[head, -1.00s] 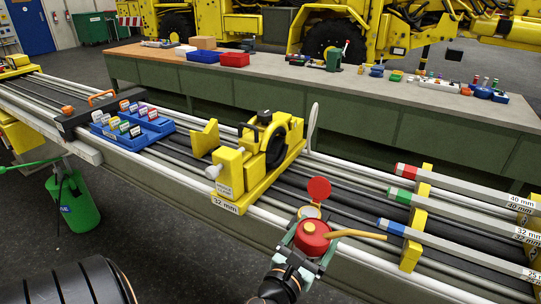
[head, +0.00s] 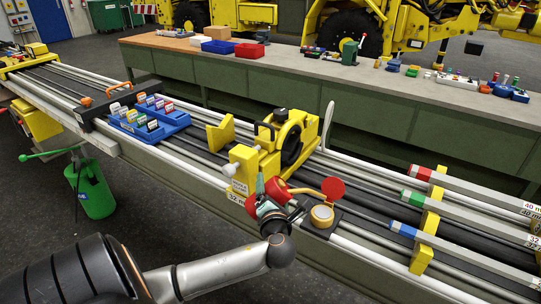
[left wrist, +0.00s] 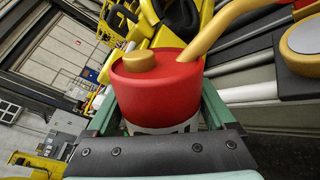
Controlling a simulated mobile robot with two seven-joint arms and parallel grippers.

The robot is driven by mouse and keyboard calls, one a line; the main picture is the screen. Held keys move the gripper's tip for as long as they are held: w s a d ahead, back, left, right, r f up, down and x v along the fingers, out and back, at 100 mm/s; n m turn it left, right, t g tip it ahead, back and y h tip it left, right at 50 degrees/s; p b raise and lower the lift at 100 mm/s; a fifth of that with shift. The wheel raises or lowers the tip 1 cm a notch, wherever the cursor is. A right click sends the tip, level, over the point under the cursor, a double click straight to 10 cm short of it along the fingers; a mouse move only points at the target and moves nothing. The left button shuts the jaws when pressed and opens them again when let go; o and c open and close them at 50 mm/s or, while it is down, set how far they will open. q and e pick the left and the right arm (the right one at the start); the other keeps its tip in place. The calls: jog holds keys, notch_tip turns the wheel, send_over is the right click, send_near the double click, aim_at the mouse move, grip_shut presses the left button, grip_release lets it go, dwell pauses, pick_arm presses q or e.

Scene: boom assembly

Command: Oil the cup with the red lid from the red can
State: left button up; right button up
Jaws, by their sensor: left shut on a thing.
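My left gripper (head: 272,198) is shut on the red can (head: 278,187), whose body sits between the green fingers in the left wrist view (left wrist: 158,88). The can looks tilted, with its yellow spout (head: 308,192) reaching right toward the cup. The cup (head: 322,214) stands on a dark block at the rail's front edge, and its red lid (head: 333,188) is swung open. In the left wrist view the pale cup top (left wrist: 306,38) shows at the upper right. The spout tip's exact height over the cup is unclear. My right gripper is out of view.
A yellow clamp stand (head: 258,163) stands close behind the can. A blue tray (head: 150,124) of coloured pieces lies to the left. A green bucket (head: 92,190) is at the left.

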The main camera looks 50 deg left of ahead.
aim_at(278, 177)
pick_arm(q)
jog(key=shift+w+d+r+m+g, duration=0.15)
jog(key=shift+w+r+m, duration=0.1)
jog(key=shift+r+m, duration=0.35)
jog(key=shift+w+d+r+m+g, duration=0.15)
jog(key=shift+w+r+m+g, duration=0.05)
jog(key=shift+r+m, duration=0.3)
jog(key=shift+w+d+r+m+g, duration=0.15)
jog(key=shift+w+r+m, duration=0.1)
jog(key=shift+r+m, duration=0.35)
jog(key=f+n+b, duration=0.1)
jog(key=f, duration=0.1)
jog(key=s+f+n+b, duration=0.1)
jog(key=f+b, duration=0.1)
jog(key=a+f+n+t+b, duration=0.1)
jog(key=f+n+b, duration=0.1)
jog(key=shift+s+f, duration=0.25)
jog(key=shift+s+f+n+b, duration=0.15)
jog(key=shift+f+n+b, duration=0.2)
jog(key=shift+n, duration=0.35)
jog(key=shift+t, duration=0.3)
notch_tip(278, 177, up, 2)
jog(key=shift+r+n+p, duration=0.15)
jog(key=shift+n+p, duration=0.5)
jog(key=shift+n, duration=0.45)
notch_tip(278, 177, up, 4)
jog(key=n+t, duration=0.1)
jog(key=n, duration=0.3)
